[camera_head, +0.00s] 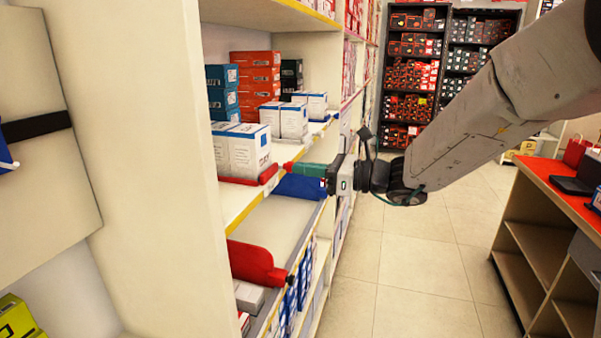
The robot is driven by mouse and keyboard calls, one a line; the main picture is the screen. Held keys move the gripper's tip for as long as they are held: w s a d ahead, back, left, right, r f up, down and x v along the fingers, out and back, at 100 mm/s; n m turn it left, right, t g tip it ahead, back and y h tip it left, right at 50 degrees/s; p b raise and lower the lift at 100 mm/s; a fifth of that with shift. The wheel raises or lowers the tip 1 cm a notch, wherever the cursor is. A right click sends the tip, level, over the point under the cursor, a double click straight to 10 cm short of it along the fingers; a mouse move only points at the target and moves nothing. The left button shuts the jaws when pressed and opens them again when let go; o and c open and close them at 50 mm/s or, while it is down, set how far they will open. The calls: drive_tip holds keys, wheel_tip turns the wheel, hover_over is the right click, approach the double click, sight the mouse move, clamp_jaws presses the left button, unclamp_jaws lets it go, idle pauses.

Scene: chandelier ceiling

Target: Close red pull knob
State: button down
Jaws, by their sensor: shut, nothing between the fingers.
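A red flat piece (255,264) with a rounded front end and a small dark knob (291,280) stands at the front of the lower shelf bay, near the bottom centre. Its far part is hidden behind the cream shelf wall. A smaller red piece (268,174) lies beside the white boxes further along the shelf. My gripper (329,180) is at the shelf front, beyond and above the nearer red piece and apart from it. Its fingers point left toward a blue piece (298,186) and a green piece (309,169). It looks shut and empty; I cannot tell whether it touches them.
White boxes (249,150) and orange boxes (261,74) stand on the upper shelf. A cream side wall (141,130) closes off the near left. The tiled aisle (420,262) is clear. A red-topped counter (562,186) stands at right, with dark stocked shelves (416,65) behind.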

drive_tip(key=shift+w+a+r, duration=0.1)
drive_tip(key=shift+a+r, duration=0.05)
drive_tip(key=shift+r, duration=0.1)
drive_tip(key=v, duration=1.4)
drive_tip(key=s+d+f+n+g+h, duration=0.1)
drive_tip(key=s+f+n+g+h, duration=0.3)
drive_tip(key=s+n, duration=0.4)
drive_tip(key=s+f+n+g+h, duration=0.4)
drive_tip(key=s+f+n, duration=0.1)
drive_tip(key=s, duration=0.5)
drive_tip(key=s+d+r+n+t+h, duration=0.2)
drive_tip(key=s+d+n+t+h, duration=0.1)
drive_tip(key=s+d+n+h, duration=0.5)
drive_tip(key=s+d+h, duration=0.1)
drive_tip(key=s, duration=0.2)
drive_tip(key=shift+s+d+r+n, duration=0.25)
drive_tip(key=shift+s+r+n, duration=0.05)
drive_tip(key=shift+s+n, duration=0.1)
